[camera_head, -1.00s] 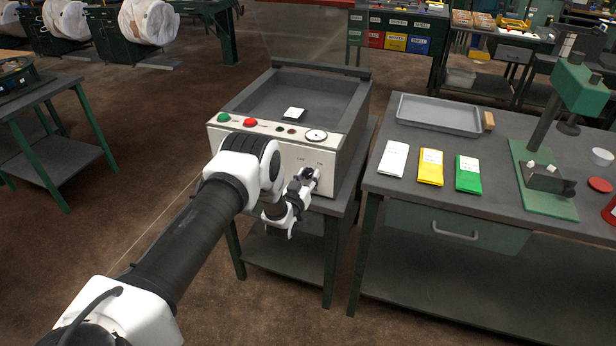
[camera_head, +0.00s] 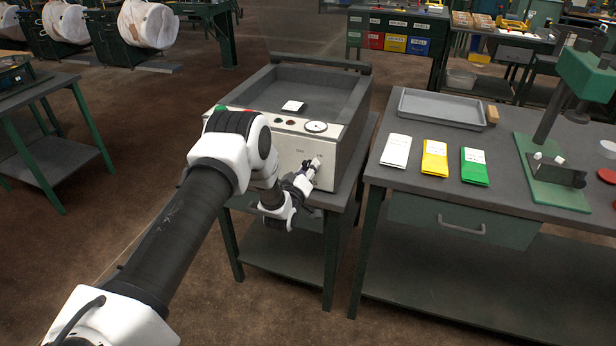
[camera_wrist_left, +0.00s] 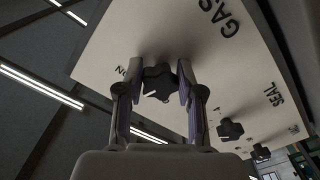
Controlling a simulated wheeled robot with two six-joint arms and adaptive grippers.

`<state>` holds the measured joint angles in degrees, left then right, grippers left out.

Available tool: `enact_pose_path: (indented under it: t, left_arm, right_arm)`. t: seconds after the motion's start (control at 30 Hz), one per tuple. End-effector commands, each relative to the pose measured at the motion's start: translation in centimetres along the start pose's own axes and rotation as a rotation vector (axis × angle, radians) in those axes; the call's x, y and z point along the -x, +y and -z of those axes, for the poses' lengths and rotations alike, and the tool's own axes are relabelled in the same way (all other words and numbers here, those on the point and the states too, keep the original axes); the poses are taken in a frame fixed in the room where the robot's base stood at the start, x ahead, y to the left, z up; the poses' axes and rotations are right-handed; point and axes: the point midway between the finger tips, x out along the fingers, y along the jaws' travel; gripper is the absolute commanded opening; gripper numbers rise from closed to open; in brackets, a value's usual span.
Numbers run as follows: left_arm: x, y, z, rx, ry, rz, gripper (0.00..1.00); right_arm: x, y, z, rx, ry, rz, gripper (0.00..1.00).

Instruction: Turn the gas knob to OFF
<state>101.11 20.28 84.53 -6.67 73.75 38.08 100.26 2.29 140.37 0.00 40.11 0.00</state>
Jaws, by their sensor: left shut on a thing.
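The machine (camera_head: 268,152) has a pale control panel on its front. In the left wrist view the black gas knob (camera_wrist_left: 159,78) sits below the word GAS (camera_wrist_left: 219,17), with ON lettered to its left. A white mark shows on the knob's lower left part. My left gripper (camera_wrist_left: 160,90) has one finger on each side of this knob and is shut on it. In the head view my left gripper (camera_head: 313,168) is at the right part of the panel and hides the knob. My right gripper is not in view.
In the wrist view two more black knobs (camera_wrist_left: 230,130) (camera_wrist_left: 261,152) sit to the right, near the word SEAL. A round gauge (camera_head: 316,127) is on the machine's top ledge. A bench (camera_head: 450,195) with a grey tray (camera_head: 440,108) and coloured packets stands to the right.

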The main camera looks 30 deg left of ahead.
Motion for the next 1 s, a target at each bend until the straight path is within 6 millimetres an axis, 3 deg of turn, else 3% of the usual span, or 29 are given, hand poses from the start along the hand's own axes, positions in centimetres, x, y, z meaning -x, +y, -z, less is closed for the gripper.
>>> enact_pose_path:
  t: [0.03,0.6,1.0]
  left_arm:
    - [-0.1,-0.3,-0.3,0.044,0.003,-0.002,0.02]
    - [-0.1,0.0,-0.2,0.587,0.004,-0.004,0.02]
    - [-0.1,0.2,0.0,0.908,0.003,-0.002,0.02]
  right_arm:
    - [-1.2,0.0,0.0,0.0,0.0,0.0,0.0]
    - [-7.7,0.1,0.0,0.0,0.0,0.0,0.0]
    - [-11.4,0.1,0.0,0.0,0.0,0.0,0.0]
